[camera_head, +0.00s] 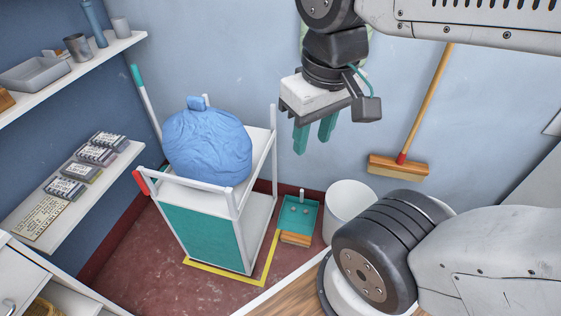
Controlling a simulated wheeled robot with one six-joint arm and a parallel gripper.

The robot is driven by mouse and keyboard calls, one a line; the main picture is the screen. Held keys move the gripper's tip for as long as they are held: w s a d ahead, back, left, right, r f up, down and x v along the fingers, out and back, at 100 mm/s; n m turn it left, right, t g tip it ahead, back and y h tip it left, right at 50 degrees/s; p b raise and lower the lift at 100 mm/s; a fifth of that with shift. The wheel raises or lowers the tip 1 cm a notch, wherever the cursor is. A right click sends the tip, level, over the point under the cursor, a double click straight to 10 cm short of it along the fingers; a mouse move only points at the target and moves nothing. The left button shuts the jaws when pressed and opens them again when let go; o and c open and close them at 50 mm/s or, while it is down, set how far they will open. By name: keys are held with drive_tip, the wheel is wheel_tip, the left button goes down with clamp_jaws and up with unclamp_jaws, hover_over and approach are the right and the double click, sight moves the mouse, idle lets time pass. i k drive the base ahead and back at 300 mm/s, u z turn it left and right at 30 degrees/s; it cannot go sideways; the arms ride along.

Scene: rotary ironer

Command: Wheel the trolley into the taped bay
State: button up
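The trolley (208,240) has a white frame, a teal front panel and a red handle grip (141,182) at its left. A blue tied bag (207,145) sits on its top. Yellow tape of the bay (232,277) shows on the floor along the trolley's front and right side. The trolley's visible base lies inside these two lines; the bay's other sides are hidden behind it. My gripper (314,134) is open and empty, its teal fingers pointing down. It appears in the picture to the right of the trolley, apart from it.
A teal dustpan (299,213) with a brush (296,239) and a white bin (350,203) are right of the bay. A broom (400,166) leans on the back wall. Shelves (62,193) line the left wall. Red floor is free at front left.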

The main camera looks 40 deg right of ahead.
sight(219, 226)
drive_tip(key=z, duration=0.05)
drive_tip(key=k, duration=1.25)
drive_tip(key=z, duration=0.65)
drive_tip(key=i, duration=1.35)
drive_tip(key=u, duration=0.15)
